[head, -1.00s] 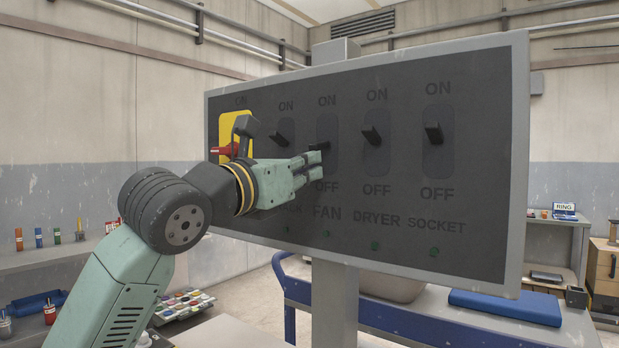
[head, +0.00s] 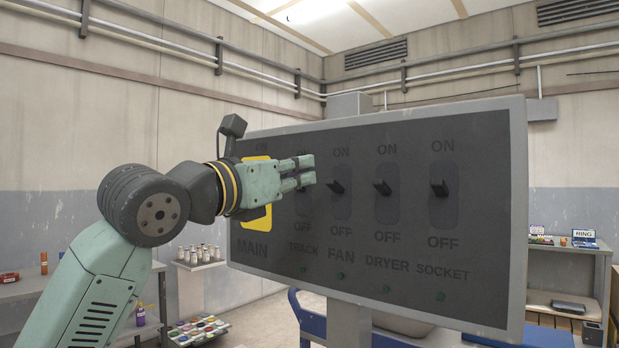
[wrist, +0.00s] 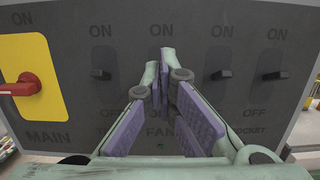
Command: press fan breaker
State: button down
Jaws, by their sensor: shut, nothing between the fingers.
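The fan breaker is a black lever (head: 336,187) in a dark slot on the grey switch panel (head: 480,140), between ON above and OFF below. Its tilt looks like that of the dryer lever (head: 382,188) and the socket lever (head: 439,188). My gripper (head: 308,171) is shut and empty. In the head view its fingertips are just left of the fan lever and overlap the track slot. In the wrist view my gripper (wrist: 160,72) points at the fan column and hides the fan lever. Its tips look apart from the panel.
The main switch has a yellow plate (wrist: 36,70) and red handle (wrist: 20,85), left of the gripper. The track lever (wrist: 100,74) and dryer lever (wrist: 220,74) flank the fan column. Small dim green lamps (head: 340,276) sit below the labels. Shelves stand behind.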

jog(key=shift+s+a+r+p, duration=0.3)
jog(key=shift+s+a+r, duration=0.25)
jog(key=shift+r, duration=0.25)
jog(key=shift+w+d, duration=0.1)
